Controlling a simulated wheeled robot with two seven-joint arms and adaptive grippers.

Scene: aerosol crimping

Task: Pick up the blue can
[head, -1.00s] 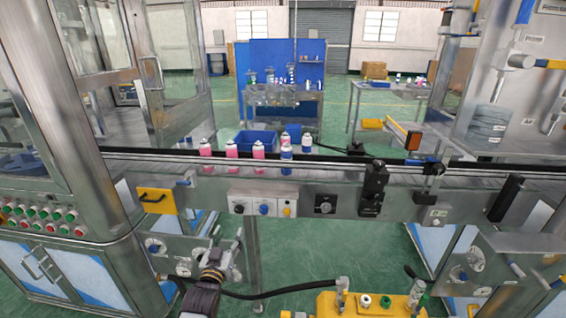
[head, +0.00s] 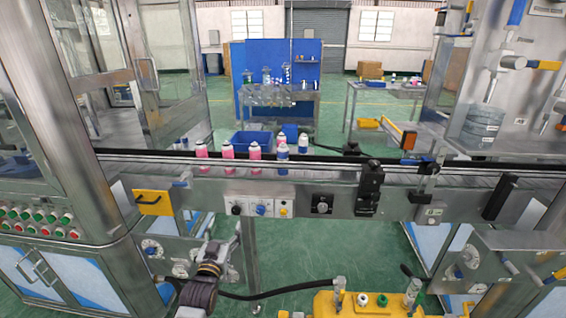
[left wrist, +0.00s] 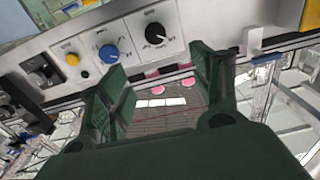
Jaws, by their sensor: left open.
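A blue can (head: 282,153) with a pale top stands upright on the conveyor (head: 130,172), at the right end of the front row. Pink cans (head: 202,152) stand in a line to its left. A second can (head: 303,144) with a white top and some blue stands just behind and to the right. My left gripper (head: 232,238) is low in front of the conveyor, below and left of the blue can, apart from it. In the left wrist view its green fingers (left wrist: 160,92) are spread and empty. Pink spots (left wrist: 152,74) show beyond them; I see no blue can there. My right gripper is out of view.
The conveyor's front has a control panel with knobs (head: 262,207), a yellow handle plate (head: 153,202) and a black fixture (head: 370,185). A blue bin (head: 253,140) stands behind the cans. A yellow machine (head: 375,303) is at the lower right.

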